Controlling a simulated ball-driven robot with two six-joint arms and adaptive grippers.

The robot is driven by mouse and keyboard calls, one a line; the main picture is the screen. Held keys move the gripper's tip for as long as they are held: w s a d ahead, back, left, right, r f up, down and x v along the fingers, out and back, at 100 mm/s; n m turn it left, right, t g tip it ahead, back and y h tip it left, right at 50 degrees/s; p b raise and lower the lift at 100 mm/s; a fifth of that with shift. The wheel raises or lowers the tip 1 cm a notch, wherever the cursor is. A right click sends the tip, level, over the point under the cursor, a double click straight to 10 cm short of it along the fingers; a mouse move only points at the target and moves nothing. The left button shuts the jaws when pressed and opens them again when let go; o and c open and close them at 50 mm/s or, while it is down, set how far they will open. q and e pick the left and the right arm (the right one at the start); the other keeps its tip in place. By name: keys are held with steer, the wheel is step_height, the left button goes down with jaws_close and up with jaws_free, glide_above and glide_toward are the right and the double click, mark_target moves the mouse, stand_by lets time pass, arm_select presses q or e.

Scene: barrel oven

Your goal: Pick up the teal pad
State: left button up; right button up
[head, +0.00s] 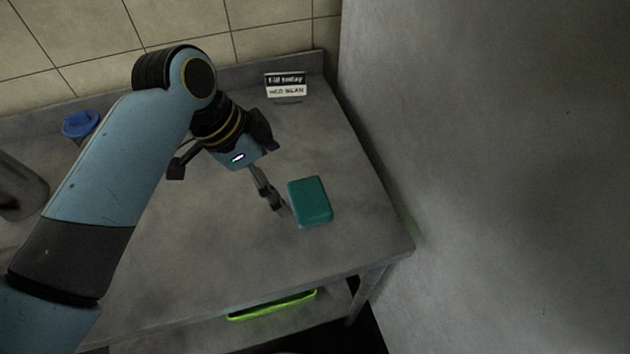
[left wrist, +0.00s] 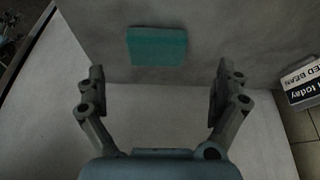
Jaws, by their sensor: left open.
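The teal pad (head: 310,201) lies flat on the grey table (head: 225,262), toward its right end. In the left wrist view the teal pad (left wrist: 157,47) shows beyond my fingertips, roughly centred between them. My left gripper (head: 275,200) is above the table, just left of the pad in the head view. In the left wrist view the left gripper (left wrist: 157,90) has its fingers spread wide with nothing between them. The pad is apart from the fingers. My right gripper is in neither view.
A small black and white sign (head: 286,86) stands at the back of the table. A container with a blue lid (head: 80,123) stands at the back left. A grey wall (head: 480,150) rises along the right side. A green-rimmed tray (head: 272,305) sits below the tabletop.

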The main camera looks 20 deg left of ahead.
mark_target(301, 200)
arm_select(q)
steer(key=x, duration=0.3)
steer(key=shift+s+d+f, duration=0.1)
steer(key=shift+d+f, duration=0.15)
steer(key=shift+f, duration=0.05)
steer(key=shift+d+f, duration=0.1)
steer(key=shift+f, duration=0.15)
steer(key=x, duration=0.4)
steer(key=shift+w+d+f, duration=0.1)
steer(key=shift+w+d, duration=0.2)
steer(key=shift+d, duration=0.15)
steer(key=shift+f, duration=0.25)
steer(key=c, duration=0.9)
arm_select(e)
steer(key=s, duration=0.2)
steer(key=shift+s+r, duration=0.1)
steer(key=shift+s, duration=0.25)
